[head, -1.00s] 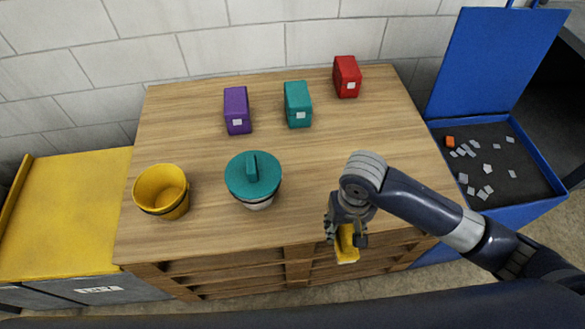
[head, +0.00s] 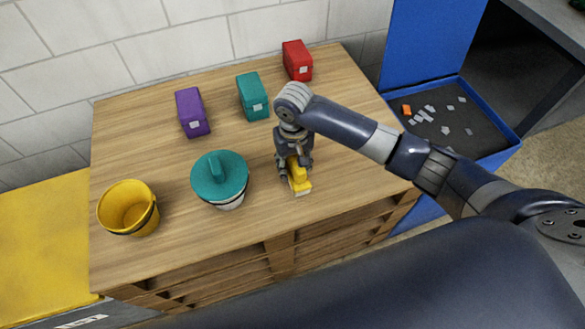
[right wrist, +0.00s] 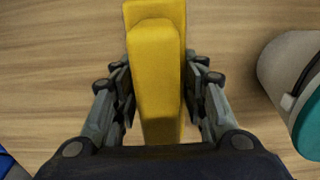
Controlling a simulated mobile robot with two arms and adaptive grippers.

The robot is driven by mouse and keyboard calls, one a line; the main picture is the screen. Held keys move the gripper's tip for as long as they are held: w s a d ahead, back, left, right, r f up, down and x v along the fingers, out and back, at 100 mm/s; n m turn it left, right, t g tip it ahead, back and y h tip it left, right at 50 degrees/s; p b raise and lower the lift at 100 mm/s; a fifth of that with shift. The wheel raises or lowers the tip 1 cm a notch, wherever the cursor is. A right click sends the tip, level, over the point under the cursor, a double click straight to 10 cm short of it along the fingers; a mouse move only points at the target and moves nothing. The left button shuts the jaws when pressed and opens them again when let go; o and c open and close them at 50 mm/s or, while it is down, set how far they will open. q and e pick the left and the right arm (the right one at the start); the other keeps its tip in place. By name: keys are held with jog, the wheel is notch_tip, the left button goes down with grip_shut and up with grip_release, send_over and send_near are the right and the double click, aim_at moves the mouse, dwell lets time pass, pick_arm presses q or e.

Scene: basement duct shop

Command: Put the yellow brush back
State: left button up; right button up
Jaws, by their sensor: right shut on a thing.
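The yellow brush (head: 299,184) is a yellow block with a raised grip on top. My right gripper (head: 294,165) is shut on it, over the wooden bench top, to the right of the teal-lidded pot. In the right wrist view the brush (right wrist: 156,60) lies lengthwise between the two fingers (right wrist: 158,85), which press on its sides. I cannot tell whether its underside touches the wood. My left gripper is not in view.
On the wooden bench (head: 255,222) stand a yellow bucket (head: 128,208), a teal-lidded pot (head: 220,180), a purple box (head: 192,112), a teal box (head: 252,96) and a red box (head: 297,60). A blue open-lidded bin (head: 505,150) with scraps stands right. A yellow surface (head: 40,235) is left.

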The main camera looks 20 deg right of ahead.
jog(key=shift+w, duration=0.55)
jog(key=shift+w+f, duration=0.1)
jog(key=shift+f, duration=1.7)
jog(key=shift+f, duration=0.15)
jog(key=o, duration=1.1)
jog(key=shift+d, duration=0.1)
notch_tip(320, 180, up, 12)
jog(key=shift+r+p, duration=0.15)
jog(key=shift+p, duration=0.3)
